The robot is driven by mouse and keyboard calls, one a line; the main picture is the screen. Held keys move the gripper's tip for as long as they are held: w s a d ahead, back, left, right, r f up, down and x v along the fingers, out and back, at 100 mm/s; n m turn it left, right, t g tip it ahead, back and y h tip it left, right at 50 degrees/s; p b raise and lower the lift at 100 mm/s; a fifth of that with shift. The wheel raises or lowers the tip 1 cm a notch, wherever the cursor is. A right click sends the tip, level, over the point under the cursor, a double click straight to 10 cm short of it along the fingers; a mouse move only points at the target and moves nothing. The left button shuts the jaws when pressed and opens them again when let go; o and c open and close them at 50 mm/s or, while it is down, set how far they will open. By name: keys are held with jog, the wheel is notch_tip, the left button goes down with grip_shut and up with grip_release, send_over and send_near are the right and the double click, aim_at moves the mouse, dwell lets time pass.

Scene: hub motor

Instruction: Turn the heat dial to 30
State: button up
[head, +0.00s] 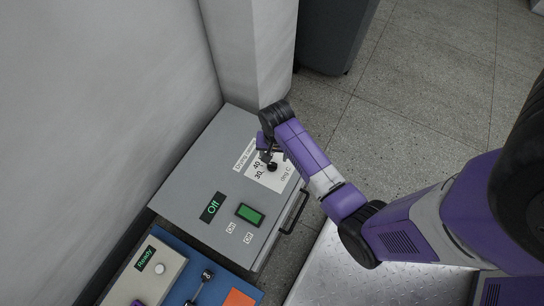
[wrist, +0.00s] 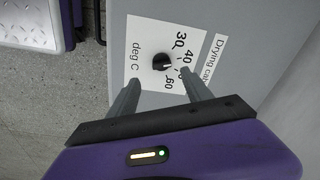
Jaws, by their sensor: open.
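The heat dial is a small black round knob (head: 272,167) on a white scale plate (head: 262,178) on top of the grey drying cabinet (head: 185,190). In the wrist view the knob (wrist: 162,62) is in full sight, with 30, 40 and 60 legible around it. A pale mark on the knob seems to face the side between 40 and 60, but is too small to read exactly. My gripper (wrist: 162,77) is open and empty. Its fingers appear on either side of the knob's near side in the wrist view; contact cannot be told. In the head view my gripper (head: 266,151) is over the plate, beside the knob.
A blue board (head: 195,275) and a "Ready" box (head: 145,272) stand in front. A wall and pillar (head: 250,50) are behind.

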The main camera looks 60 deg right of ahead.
aim_at(272, 164)
jog(key=shift+w+d+f+m+g+y, duration=0.15)
jog(key=shift+w+d+m+g+y, duration=0.15)
jog(key=shift+w, duration=0.15)
notch_tip(272, 164, down, 8)
jog(key=b, duration=0.3)
jog(key=shift+r+b, duration=0.25)
jog(key=shift+b, duration=0.15)
grip_shut()
